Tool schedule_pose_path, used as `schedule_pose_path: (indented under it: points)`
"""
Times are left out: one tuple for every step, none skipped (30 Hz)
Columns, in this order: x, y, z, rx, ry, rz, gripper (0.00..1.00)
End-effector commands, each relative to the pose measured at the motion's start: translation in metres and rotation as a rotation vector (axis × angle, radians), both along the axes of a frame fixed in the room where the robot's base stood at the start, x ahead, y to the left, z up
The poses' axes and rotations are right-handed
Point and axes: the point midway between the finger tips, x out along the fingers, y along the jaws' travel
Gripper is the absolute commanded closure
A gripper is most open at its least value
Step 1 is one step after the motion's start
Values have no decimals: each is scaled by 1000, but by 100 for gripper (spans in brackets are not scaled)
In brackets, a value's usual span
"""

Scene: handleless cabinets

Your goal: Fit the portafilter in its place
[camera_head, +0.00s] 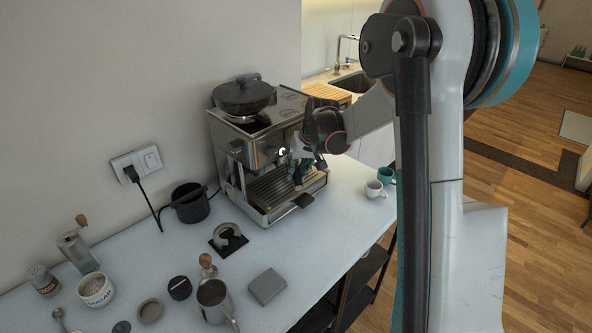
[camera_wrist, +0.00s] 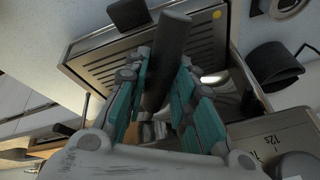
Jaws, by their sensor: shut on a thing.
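The espresso machine (camera_head: 262,155) stands on the white counter against the wall, its slotted drip tray (camera_head: 268,192) low at the front. My gripper (camera_head: 297,163) is in front of the machine, above the tray. In the wrist view its two teal-padded fingers (camera_wrist: 166,75) are closed on the dark handle of the portafilter (camera_wrist: 172,42). The handle points out over the drip tray (camera_wrist: 100,68). The portafilter's head is mostly hidden behind the fingers and under the machine's front, so I cannot tell whether it is seated in the group.
A black pan (camera_head: 243,97) sits on top of the machine. A black container (camera_head: 190,203) and a ring-shaped holder (camera_head: 228,238) stand to its left. A steel pitcher (camera_head: 215,300), grey box (camera_head: 267,286) and sugar bowl (camera_head: 95,289) are nearer. Cups (camera_head: 375,189) stand at the right edge.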

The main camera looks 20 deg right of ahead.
Motion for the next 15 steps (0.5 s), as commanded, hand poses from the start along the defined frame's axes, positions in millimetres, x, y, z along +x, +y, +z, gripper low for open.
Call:
schedule_pose_path:
  points:
    - [0,-1,0,0,-1,5,100]
    - [0,-2,0,0,-1,11,100]
    - [0,-3,0,0,0,18,100]
    - [0,-4,0,1,0,23,100]
    - [0,-4,0,1,0,27,100]
    - [0,-5,0,0,0,36,100]
    - [-1,-6,0,1,0,41,100]
    - [-1,-6,0,1,0,46,100]
    - [-1,-7,0,1,0,53,100]
    - [-1,-8,0,1,0,60,100]
    - [-1,-8,0,0,0,65,100]
    - [-1,-9,0,0,0,71,100]
    - [-1,-9,0,0,0,76,100]
    - [-1,-10,0,0,-1,81,100]
    - [-1,-10,0,0,-1,86,100]
